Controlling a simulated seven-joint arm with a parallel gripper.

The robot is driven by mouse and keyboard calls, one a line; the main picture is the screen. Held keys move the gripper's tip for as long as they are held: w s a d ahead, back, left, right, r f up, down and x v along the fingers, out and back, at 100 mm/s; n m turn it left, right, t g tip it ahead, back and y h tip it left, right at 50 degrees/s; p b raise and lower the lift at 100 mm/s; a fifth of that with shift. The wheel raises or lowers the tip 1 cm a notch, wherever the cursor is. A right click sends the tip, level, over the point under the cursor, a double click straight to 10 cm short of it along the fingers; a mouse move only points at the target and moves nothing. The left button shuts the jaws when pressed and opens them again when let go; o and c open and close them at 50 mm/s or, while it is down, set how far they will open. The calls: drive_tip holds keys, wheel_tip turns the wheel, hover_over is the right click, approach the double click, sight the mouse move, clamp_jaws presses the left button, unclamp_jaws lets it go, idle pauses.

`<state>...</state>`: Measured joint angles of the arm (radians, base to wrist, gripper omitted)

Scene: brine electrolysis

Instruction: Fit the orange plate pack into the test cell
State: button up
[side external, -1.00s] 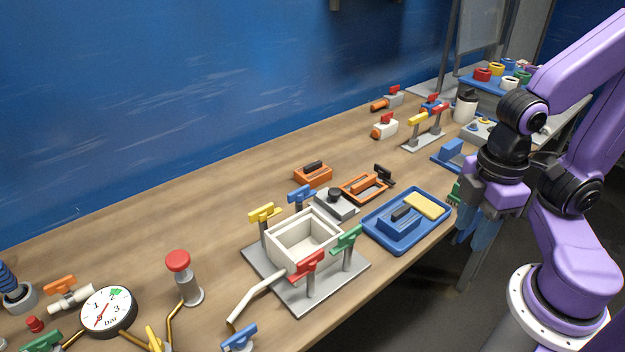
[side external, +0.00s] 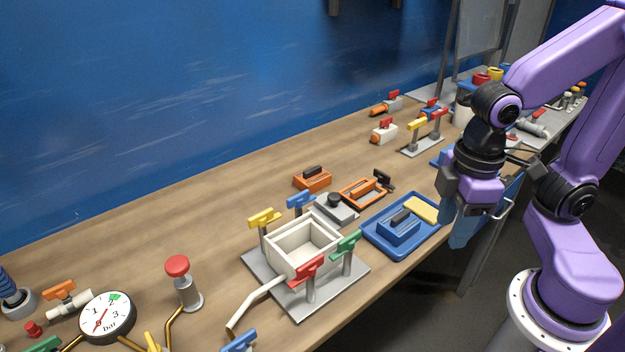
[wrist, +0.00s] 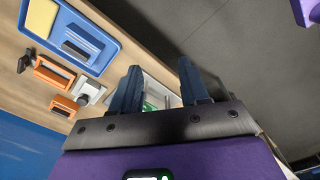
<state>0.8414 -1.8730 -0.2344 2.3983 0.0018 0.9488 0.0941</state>
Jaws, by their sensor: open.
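The orange plate pack (side external: 312,180), a block with a black handle on top, lies on the bench behind the test cell. It also shows at the left of the wrist view (wrist: 65,106). The test cell (side external: 303,247) is an open, white, square box on a grey base plate, ringed by yellow, blue, red and green clamps. It looks empty, though its floor is only partly visible. My gripper (side external: 462,232) points down at the bench's front edge, right of the blue tray and well away from the pack. In the wrist view its blue fingers (wrist: 160,80) are apart with nothing held.
A blue tray (side external: 375,242) holds a blue block and a yellow sponge. An orange frame (side external: 362,193) with a black handle and a grey block (side external: 335,209) lie near the pack. A red-topped post (side external: 180,282) and gauge (side external: 107,315) stand left. Bench behind the pack is clear.

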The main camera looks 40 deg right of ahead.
drive_tip(key=w+a+r+m, duration=0.2)
drive_tip(key=w+a+m, duration=0.15)
drive_tip(key=w, duration=0.45)
drive_tip(key=w+a+r+m, duration=0.2)
drive_tip(key=w+a+m, duration=0.1)
drive_tip(key=w+m, duration=0.3)
drive_tip(key=m, duration=1.9)
hover_over(314, 168)
wheel_tip(314, 168, down, 3)
drive_tip(key=f, duration=1.1)
drive_tip(key=shift+w+a+f, duration=0.2)
drive_tip(key=shift+a, duration=0.05)
drive_tip(key=shift+s+d+f, duration=0.1)
drive_tip(key=shift+s+f, duration=0.05)
drive_tip(key=shift+f, duration=1.2)
drive_tip(key=shift+s+d+f, duration=0.1)
drive_tip(key=shift+f, duration=1.2)
clamp_jaws()
